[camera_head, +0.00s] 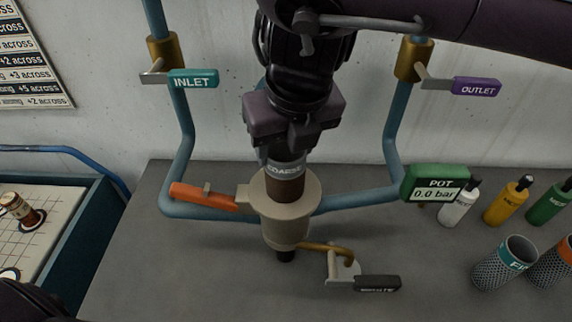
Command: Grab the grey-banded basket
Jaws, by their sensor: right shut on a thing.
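The grey-banded basket (284,187) is a dark brown cylinder with a grey band reading "COARSE" near its top. It stands upright at the mouth of the beige pot (286,230) in the middle of the pipework; its lower part is hidden. My right gripper (288,152) comes down from above and is shut on the basket's top. The fingertips partly cover the band. How deep the basket sits in the pot cannot be told. My left gripper is not in view.
An orange handle (203,197) sticks out left of the pot, and a black-handled drain valve (376,283) lies in front. A green gauge (436,184) reads 0.0 bar. Bottles and a teal-banded mesh basket (505,262) stand at right. A gridded tray (52,211) is at left.

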